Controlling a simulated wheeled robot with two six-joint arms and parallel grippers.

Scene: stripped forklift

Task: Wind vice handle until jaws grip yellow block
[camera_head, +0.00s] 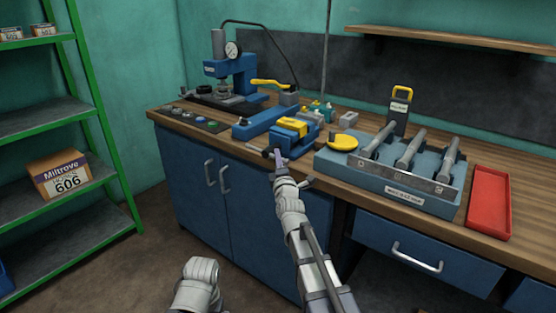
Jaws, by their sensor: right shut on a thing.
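The blue bench vice (284,141) stands at the front edge of the wooden bench. The yellow block (293,124) sits at the top of the vice, between its jaws. Whether the jaws touch the block is too small to tell. The dark vice handle (267,152) is at the front of the vice, partly hidden by my right gripper. My right gripper (279,158) reaches up from below and is shut on the handle. Part of my left arm shows low in the picture, left of centre, but its gripper is not in view.
A blue press with a gauge (232,68) stands at the back left of the bench. Right of the vice are a yellow round object (343,142), a blue fixture with grey cylinders (400,190) and a red tray (489,202). Green shelving (100,120) stands left; open floor lies between.

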